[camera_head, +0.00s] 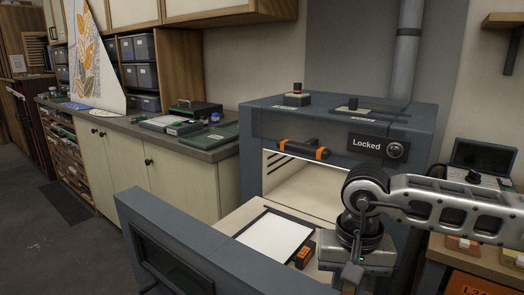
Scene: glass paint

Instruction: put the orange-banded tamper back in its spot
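A dark block with a black, orange-banded knob (297,88) stands upright on top of the blue-grey kiln (340,125), at its left; it looks like the banded tamper. A second dark knob on a pale plate (352,108) is on the kiln top to its right. A small black-and-orange block (305,255) lies on the pale shelf beside a white sheet (273,236). I cannot tell whether it is a tamper. My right gripper (352,281) points down just right of this block, apparently apart from it. Its fingertips are partly cut off. My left gripper is out of view.
A blue-grey panel with a dark window (165,262) stands in front of the shelf. The kiln has an orange-banded handle (303,149) and a "Locked" sign (367,143). A cluttered counter (215,150) runs left; a laptop (480,160) stands right.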

